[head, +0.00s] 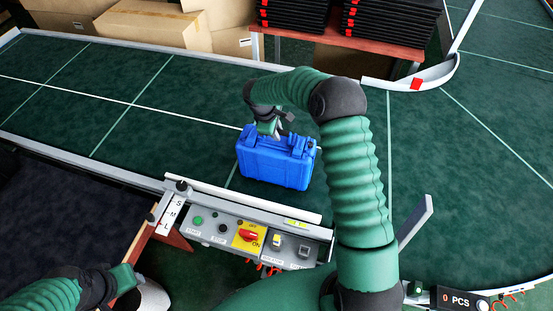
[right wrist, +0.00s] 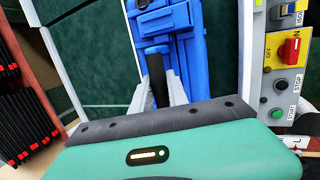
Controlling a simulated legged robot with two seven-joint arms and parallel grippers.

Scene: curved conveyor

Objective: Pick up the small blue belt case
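The small blue belt case (head: 275,162) stands upright on the green conveyor, just behind the control panel. My right gripper (head: 272,128) is at the top of the case, over its handle side. In the right wrist view, the blue case (right wrist: 190,60) fills the upper middle. The right gripper's two grey fingers (right wrist: 160,92) are apart there, with a dark strip between them. Whether they touch the handle is not clear. My left gripper (head: 128,278) is low at the left, away from the case, its fingers hard to make out.
The control panel (head: 240,234) with buttons and a red switch is mounted at the conveyor's front edge. Cardboard boxes (head: 150,28) and stacked black trays (head: 385,22) stand behind the belt. The green belt (head: 110,105) is clear to the left of the case.

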